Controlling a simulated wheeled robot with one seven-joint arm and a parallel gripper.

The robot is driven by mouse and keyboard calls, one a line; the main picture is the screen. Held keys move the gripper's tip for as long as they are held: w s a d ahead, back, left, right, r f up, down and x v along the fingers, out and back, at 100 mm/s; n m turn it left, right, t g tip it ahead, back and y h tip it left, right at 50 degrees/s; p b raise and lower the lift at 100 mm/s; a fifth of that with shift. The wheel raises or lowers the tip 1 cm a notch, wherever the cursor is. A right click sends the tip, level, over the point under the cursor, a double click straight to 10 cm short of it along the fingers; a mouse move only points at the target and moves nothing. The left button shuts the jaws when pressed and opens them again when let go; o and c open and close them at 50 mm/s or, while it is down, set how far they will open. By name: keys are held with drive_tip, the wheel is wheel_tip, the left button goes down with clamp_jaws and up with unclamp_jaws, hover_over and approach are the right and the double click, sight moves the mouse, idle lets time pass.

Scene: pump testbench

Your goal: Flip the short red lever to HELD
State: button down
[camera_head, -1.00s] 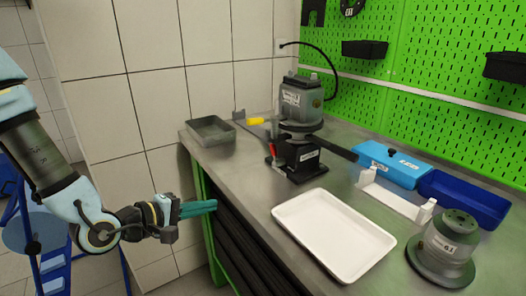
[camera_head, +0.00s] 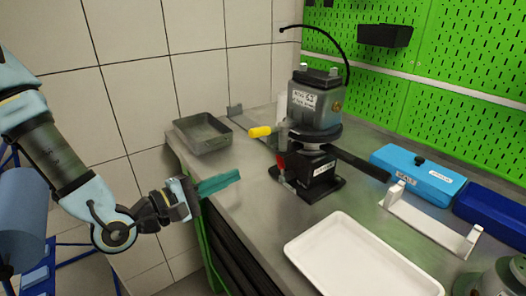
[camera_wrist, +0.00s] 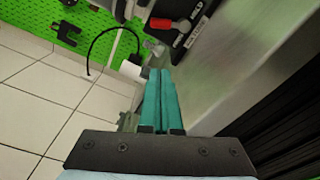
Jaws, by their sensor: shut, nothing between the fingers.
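The short red lever (camera_head: 281,163) sits low on the left side of the black clamp base (camera_head: 312,174) under the grey pump (camera_head: 315,102). The lever also shows in the wrist view (camera_wrist: 161,24), near the top, beside a labelled black plate. My gripper (camera_head: 238,176) has teal fingers, shut and empty, near the bench's left front edge. It is to the left of the lever and apart from it. In the wrist view the shut fingers (camera_wrist: 160,78) point up toward the base.
A yellow-handled lever (camera_head: 260,131) sticks out left of the pump. A grey tray (camera_head: 203,135) stands at the back left. A white tray (camera_head: 420,279) lies in front of the base. A blue case (camera_head: 447,188) and a white bracket (camera_head: 425,222) are at right. A black bar extends right from the base.

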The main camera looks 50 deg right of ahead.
drive_tip(key=shift+w+d, duration=0.3)
drive_tip(key=shift+s+d+r, duration=0.1)
drive_tip(key=shift+s+d, duration=0.05)
drive_tip(key=shift+d, duration=0.35)
drive_tip(key=p+x, duration=0.3)
drive_tip(key=x, duration=0.6)
drive_tip(key=shift+s+d+r, duration=0.1)
drive_tip(key=shift+d+r, duration=0.05)
drive_tip(key=shift+r, duration=0.05)
drive_tip(key=shift+s+a+r+p, duration=0.25)
drive_tip(key=shift+s+a+p, duration=0.15)
drive_tip(key=shift+s+a, duration=0.1)
drive_tip(key=shift+s+a+r+p, duration=0.25)
drive_tip(key=shift+s+a+p, duration=0.15)
drive_tip(key=shift+s, duration=0.05)
drive_tip(key=shift+s+a+r, duration=0.1)
drive_tip(key=shift+s+a, duration=0.2)
drive_tip(key=shift+s, duration=0.15)
drive_tip(key=shift+d, duration=0.15)
